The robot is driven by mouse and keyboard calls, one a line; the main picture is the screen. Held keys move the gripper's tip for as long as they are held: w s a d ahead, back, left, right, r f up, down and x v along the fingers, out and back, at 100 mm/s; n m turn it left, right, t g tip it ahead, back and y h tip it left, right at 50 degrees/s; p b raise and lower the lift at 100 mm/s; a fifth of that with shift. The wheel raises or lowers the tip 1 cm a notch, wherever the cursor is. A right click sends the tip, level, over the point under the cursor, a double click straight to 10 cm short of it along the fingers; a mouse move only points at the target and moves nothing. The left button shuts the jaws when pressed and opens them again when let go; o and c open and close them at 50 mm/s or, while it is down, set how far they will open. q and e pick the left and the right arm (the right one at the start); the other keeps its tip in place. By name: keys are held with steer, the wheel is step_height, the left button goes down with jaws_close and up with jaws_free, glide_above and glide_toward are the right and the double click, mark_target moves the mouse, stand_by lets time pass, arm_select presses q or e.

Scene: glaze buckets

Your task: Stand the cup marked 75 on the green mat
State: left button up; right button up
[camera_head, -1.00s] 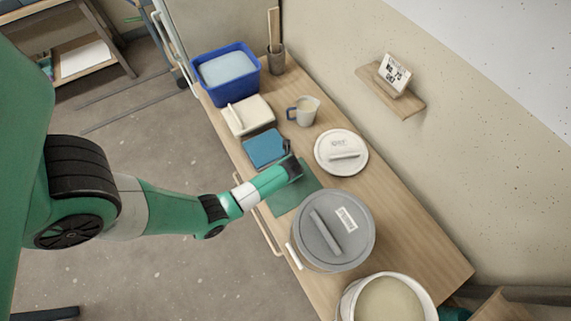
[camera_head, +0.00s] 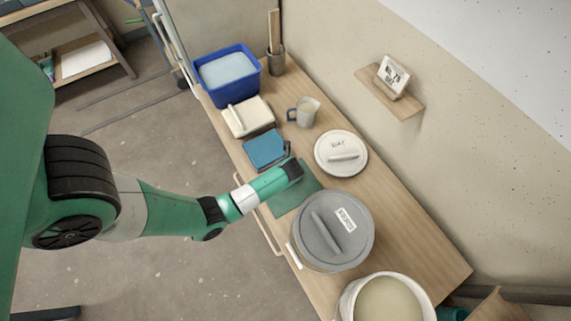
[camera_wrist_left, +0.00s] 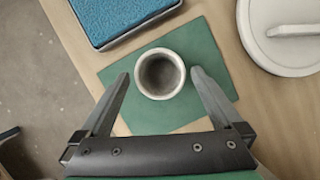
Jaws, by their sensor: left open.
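The small grey-white cup (camera_wrist_left: 160,73) is upright on the green mat (camera_wrist_left: 190,113) in the left wrist view, with its round opening facing the camera. No number shows on it from this angle. My left gripper (camera_wrist_left: 161,77) is open, with one finger on each side of the cup and visible gaps between. In the head view my left gripper (camera_head: 293,167) is over the green mat (camera_head: 311,186) and hides the cup. My right gripper is in neither view.
A blue sponge-like pad in a tray (camera_head: 265,149) lies just beyond the mat. A white lid (camera_head: 341,153) lies to its right, and a grey lidded bucket (camera_head: 318,246) stands on the near side. A jug (camera_head: 307,111) and blue tub (camera_head: 228,70) stand farther back.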

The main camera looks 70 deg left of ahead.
arm_select(q)
steer(key=p+v, duration=0.3)
steer(key=v, duration=0.6)
steer(key=shift+r, duration=0.25)
steer(key=shift+d, duration=0.1)
